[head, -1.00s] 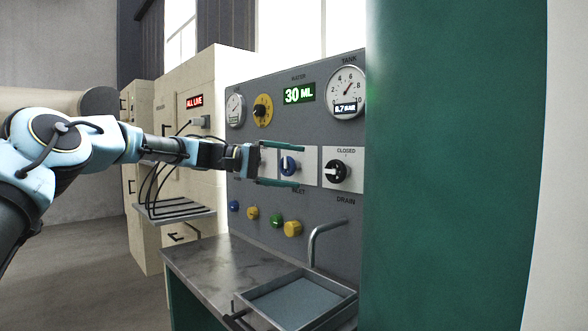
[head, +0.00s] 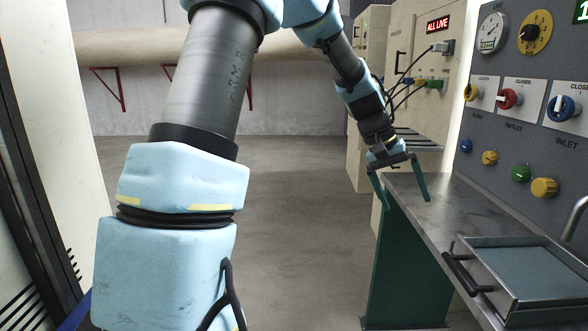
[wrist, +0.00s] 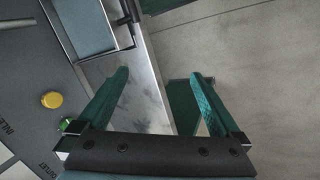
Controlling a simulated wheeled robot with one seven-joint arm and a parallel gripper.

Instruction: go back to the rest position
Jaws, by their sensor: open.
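My gripper (head: 400,188) hangs open and empty, fingers pointing down, near the left end of the metal bench (head: 432,200) in the head view. In the wrist view my gripper (wrist: 160,90) shows its two green fingers spread apart with nothing between them. The bench's edge and the floor lie below them. My arm is folded across the left and middle of the head view.
The control panel (head: 515,130) with knobs and gauges stands at the right. A tray (head: 530,272) with a dark handle sits on the bench. A beige cabinet (head: 412,35) with an "ALL LIVE" sign stands behind. Open floor (head: 290,230) lies in the middle.

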